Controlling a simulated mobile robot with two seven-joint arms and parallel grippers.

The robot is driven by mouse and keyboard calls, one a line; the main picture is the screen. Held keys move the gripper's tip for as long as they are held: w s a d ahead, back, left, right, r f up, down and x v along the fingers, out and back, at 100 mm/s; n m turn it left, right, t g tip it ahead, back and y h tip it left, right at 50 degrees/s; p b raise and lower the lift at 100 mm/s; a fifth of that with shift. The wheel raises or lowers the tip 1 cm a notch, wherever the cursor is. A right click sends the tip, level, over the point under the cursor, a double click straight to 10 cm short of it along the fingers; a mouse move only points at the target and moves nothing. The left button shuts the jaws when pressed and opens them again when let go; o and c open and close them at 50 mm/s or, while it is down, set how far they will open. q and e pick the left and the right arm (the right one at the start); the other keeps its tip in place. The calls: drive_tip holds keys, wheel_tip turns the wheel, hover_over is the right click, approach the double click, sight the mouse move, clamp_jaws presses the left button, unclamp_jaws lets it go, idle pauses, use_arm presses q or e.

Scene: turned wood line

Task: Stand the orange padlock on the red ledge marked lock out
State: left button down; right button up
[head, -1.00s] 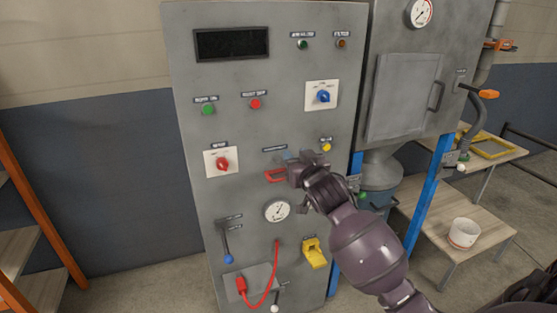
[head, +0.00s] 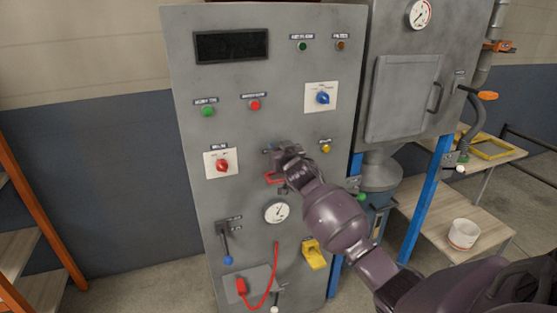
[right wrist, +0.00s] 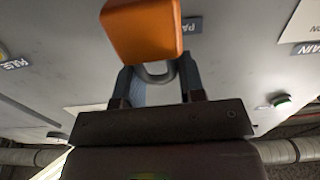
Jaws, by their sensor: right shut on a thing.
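The orange padlock (right wrist: 143,32) fills the top middle of the right wrist view, with its grey shackle (right wrist: 158,76) toward the gripper. My right gripper (right wrist: 157,84) is shut on the padlock at the shackle, its fingers on either side. In the head view, my right gripper (head: 275,151) is close in front of the grey panel, just above the red ledge (head: 272,178). The gripper and wrist hide part of the ledge and its label. I cannot make out the padlock in the head view. My left gripper is out of view.
The grey cabinet (head: 190,60) carries a red rotary switch (head: 222,165) left of the ledge, a gauge (head: 277,212) below, a yellow button (head: 326,148) to the right, and a blue-tipped lever (head: 227,245) lower left. A red cable (head: 275,270) hangs below.

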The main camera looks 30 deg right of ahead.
drive_tip(key=shift+w+f, duration=0.15)
drive_tip(key=shift+f, duration=0.9)
drive_tip(key=shift+w+f, duration=0.1)
drive_tip(key=shift+f, duration=0.9)
drive_tip(key=shift+f, duration=0.1)
drive_tip(key=shift+f, duration=0.1)
drive_tip(key=o, duration=1)
drive_tip(key=shift+c, duration=0.2)
